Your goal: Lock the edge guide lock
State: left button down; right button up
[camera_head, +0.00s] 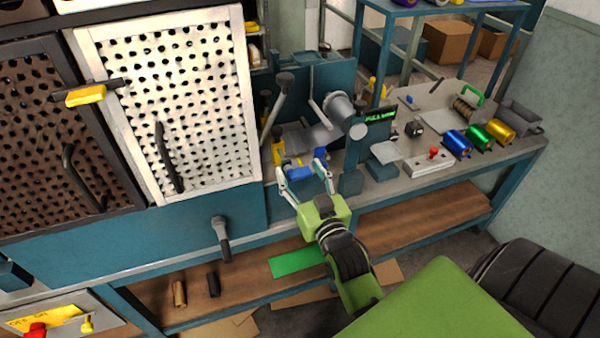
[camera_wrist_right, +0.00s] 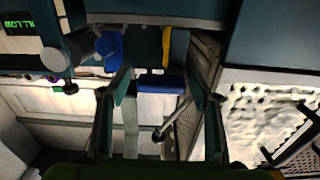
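My right gripper (camera_head: 301,170) is open at the front of the teal machine on the bench, its fingers spread. A small blue block (camera_head: 299,173), perhaps the edge guide lock, shows between the fingertips. In the right wrist view the blue block (camera_wrist_right: 162,83) lies between the spread fingers of the right gripper (camera_wrist_right: 163,90), with a gap on its right side; contact on the left is unclear. A second blue part (camera_wrist_right: 108,47) and a yellow strip (camera_wrist_right: 167,46) are beyond it. No label marks the lock, and its position cannot be read. My left gripper is not in view.
A white perforated guard door (camera_head: 200,105) with a dark handle stands left of the gripper. A grey roller (camera_head: 345,108) and lever (camera_head: 277,107) are behind it. Blue, green and gold foil rolls (camera_head: 480,136) lie at the right. A lower shelf (camera_head: 425,205) runs beneath.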

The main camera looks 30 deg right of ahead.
jog(key=v, duration=0.7)
jog(key=shift+s, duration=0.25)
dwell(0.5)
jog(key=a+f+n+g+y, duration=0.1)
jog(key=a+f+g+y, duration=0.15)
jog(key=f, duration=0.85)
jog(key=a+f+n+g+y, duration=0.15)
jog(key=a+f, duration=0.25)
jog(key=f, duration=0.7)
jog(key=s+a+f+g, duration=0.2)
jog(key=s+f, duration=0.2)
jog(key=f, duration=0.5)
jog(key=s+a+f+g, duration=0.2)
jog(key=s+f, duration=0.2)
jog(key=f, duration=0.4)
jog(key=s+d+f+n+g, duration=0.1)
jog(key=s+f+g, duration=0.1)
jog(key=s+f, duration=0.4)
jog(key=s+d+f+n+g, duration=0.1)
jog(key=s+f+g, duration=0.2)
jog(key=s+f, duration=0.4)
jog(key=s+d+f+n+g, duration=0.1)
jog(key=s+f+g, duration=0.2)
jog(key=s, duration=1.3)
notch_tip(320, 180, down, 4)
jog(key=shift+d+r, duration=0.25)
